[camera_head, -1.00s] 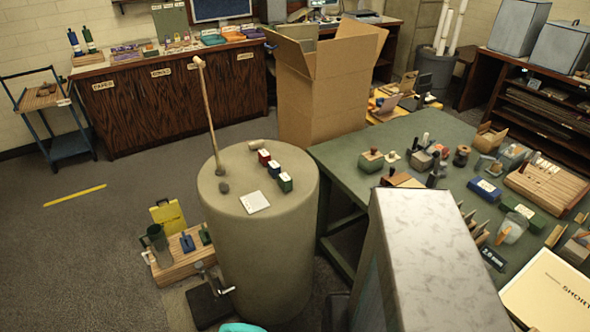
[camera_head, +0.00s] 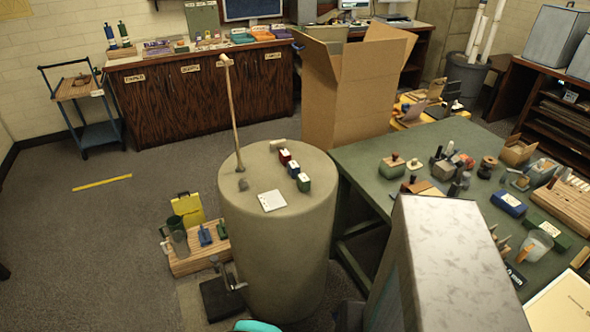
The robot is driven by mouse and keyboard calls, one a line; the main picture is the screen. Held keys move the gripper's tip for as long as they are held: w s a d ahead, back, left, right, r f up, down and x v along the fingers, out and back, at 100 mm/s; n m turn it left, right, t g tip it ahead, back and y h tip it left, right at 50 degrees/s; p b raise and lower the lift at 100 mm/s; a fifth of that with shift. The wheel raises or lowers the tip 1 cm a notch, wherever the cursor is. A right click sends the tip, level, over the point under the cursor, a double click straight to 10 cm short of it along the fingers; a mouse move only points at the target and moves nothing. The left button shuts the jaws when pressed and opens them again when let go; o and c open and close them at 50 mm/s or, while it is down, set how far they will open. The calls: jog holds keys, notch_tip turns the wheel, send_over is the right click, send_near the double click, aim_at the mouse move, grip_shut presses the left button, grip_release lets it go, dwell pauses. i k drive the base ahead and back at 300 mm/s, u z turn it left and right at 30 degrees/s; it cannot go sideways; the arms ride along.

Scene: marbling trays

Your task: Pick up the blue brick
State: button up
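A small blue brick (camera_head: 293,168) with a white top stands on the round, drab pedestal (camera_head: 240,200). It is in a short row between a red brick (camera_head: 284,156) and a green brick (camera_head: 303,183), near the pedestal's right side. A larger blue block (camera_head: 509,204) with a white label lies on the green table (camera_head: 365,155) to the right. My gripper is not in view, and nothing is touching the small bricks.
A thin post (camera_head: 233,115) rises from the pedestal's back left; a white card (camera_head: 271,201) lies in front of the bricks. An open cardboard box (camera_head: 345,105) stands behind. A tall grey block-like form hides part of the table.

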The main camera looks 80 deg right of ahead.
aim_at(293, 167)
jog(key=z, duration=0.9)
jog(key=i, duration=0.6)
jog(key=u, duration=0.05)
jog(key=k, duration=0.6)
jog(key=u, duration=0.05)
